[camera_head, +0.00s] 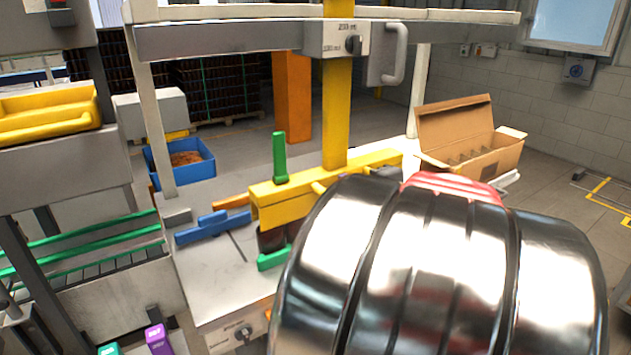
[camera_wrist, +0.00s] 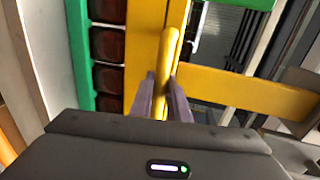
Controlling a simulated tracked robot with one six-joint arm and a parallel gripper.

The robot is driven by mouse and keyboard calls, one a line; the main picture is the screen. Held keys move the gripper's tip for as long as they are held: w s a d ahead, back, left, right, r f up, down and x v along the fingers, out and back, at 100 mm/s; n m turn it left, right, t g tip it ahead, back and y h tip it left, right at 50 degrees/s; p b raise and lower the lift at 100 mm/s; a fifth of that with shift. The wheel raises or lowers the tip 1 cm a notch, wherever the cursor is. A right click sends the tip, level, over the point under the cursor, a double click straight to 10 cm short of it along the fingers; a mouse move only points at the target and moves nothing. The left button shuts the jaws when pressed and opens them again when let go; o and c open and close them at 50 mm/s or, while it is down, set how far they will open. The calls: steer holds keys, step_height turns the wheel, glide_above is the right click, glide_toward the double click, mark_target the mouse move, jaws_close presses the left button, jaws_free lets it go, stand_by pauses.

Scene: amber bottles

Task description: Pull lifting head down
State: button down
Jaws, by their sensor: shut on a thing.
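The lifting head (camera_head: 290,200) is a yellow beam on an upright yellow post, with green clamp parts at its left end. It sits low over the grey bench. In the wrist view my gripper (camera_wrist: 161,92) is shut on the head's yellow handle bar (camera_wrist: 167,50). Dark amber bottles (camera_wrist: 109,45) stand in a row left of the handle, beside a green clamp strip (camera_wrist: 80,50). In the head view a dark bottle part (camera_head: 271,238) shows beneath the beam. My arm's shiny metal link hides my gripper and the beam's right front there.
A grey crossbar (camera_head: 230,38) with a control box (camera_head: 345,40) spans above. An open cardboard box (camera_head: 480,160) stands behind at right. Blue blocks (camera_head: 213,228) lie on the bench, left of the head. A blue crate (camera_head: 195,170) is behind at left, a green-railed conveyor (camera_head: 90,240) at far left.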

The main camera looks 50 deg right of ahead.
steer(key=shift+f, duration=0.25)
steer(key=c, duration=1.7)
jaws_free()
steer(key=shift+r, duration=0.1)
steer(key=shift+s+r, duration=0.1)
steer(key=shift+s, duration=0.05)
steer(key=v, duration=1.3)
steer(key=shift+s+a, duration=0.1)
steer(key=shift+s, duration=0.2)
